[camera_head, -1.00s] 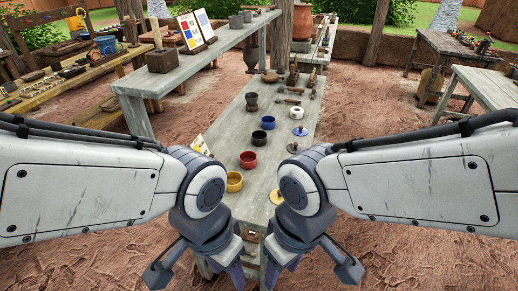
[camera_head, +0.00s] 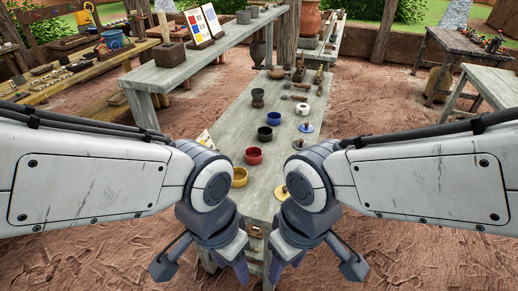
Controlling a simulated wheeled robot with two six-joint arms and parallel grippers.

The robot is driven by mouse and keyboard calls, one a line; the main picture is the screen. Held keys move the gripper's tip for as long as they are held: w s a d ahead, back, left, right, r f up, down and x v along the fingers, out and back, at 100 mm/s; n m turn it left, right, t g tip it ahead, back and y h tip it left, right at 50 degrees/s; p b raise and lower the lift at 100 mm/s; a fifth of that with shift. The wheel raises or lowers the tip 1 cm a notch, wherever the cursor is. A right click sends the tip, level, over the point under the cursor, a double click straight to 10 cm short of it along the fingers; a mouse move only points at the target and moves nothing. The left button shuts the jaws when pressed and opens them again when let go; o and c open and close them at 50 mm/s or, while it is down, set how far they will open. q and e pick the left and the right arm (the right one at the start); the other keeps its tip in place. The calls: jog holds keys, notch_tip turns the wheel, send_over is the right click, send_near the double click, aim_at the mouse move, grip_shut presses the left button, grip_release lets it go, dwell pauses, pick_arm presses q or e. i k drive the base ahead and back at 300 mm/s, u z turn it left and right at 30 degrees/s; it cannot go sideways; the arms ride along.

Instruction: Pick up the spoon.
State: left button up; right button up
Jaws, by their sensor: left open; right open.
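I cannot make out a spoon for certain; several small items at the far end of the grey work table (camera_head: 228,150) are too small to tell. My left gripper (camera_head: 228,258) points down at the bottom of the view, by the table's near end. My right gripper (camera_head: 287,257) points down just right of it. Both are open, and I see nothing held in either. The fingertips are partly hidden by the wrists and the lower edge of the picture.
A dark goblet (camera_head: 257,97) stands farther back. A higher grey bench (camera_head: 190,73) runs along the left. Bare ground lies to the right.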

aim_at(303, 98)
jog(key=z, duration=1.2)
jog(key=i, duration=5)
jog(key=u, duration=4.6)
